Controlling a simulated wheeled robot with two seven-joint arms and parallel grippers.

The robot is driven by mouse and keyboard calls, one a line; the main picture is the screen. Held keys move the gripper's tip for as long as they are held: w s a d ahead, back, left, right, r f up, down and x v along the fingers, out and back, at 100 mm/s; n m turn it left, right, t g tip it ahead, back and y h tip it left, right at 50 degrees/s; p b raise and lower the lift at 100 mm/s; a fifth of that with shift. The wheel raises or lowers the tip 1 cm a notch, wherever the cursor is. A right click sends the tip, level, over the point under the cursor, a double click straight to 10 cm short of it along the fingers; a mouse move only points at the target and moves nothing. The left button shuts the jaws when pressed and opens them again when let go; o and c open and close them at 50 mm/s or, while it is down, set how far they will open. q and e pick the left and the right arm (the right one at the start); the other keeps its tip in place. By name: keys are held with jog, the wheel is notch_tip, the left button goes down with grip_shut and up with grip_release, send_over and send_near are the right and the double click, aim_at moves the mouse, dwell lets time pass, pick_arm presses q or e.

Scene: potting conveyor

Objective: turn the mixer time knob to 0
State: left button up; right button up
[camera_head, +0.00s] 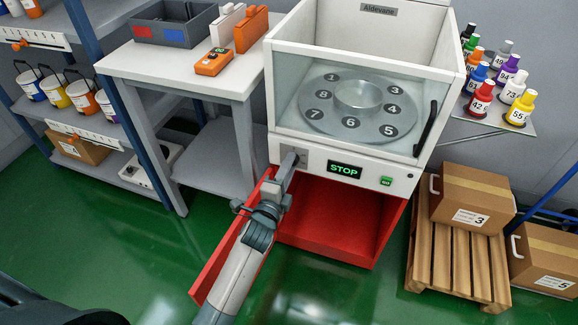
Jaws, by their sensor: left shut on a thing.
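The mixer (364,9) is a white machine with a clear front window and a round plate of numbered places inside. Its front panel (330,157) has a dark display (345,169) reading STOP in green and a green button (386,181). My left gripper (293,161) is at the left end of this panel, shut on the time knob. The knob is mostly hidden by the fingers, so its pointer and setting cannot be read. My right gripper is not in view.
Below the panel is an open red compartment (335,225), with a red panel (216,268) beside my left forearm. A white table (140,62) stands left.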

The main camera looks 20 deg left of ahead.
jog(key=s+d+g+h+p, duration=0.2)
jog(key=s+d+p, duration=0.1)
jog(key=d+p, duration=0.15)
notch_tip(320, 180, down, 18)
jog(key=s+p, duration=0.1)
jog(key=p, duration=0.4)
pick_arm(q)
jog(key=shift+n+b, duration=0.7)
jog(key=shift+n, duration=17.1)
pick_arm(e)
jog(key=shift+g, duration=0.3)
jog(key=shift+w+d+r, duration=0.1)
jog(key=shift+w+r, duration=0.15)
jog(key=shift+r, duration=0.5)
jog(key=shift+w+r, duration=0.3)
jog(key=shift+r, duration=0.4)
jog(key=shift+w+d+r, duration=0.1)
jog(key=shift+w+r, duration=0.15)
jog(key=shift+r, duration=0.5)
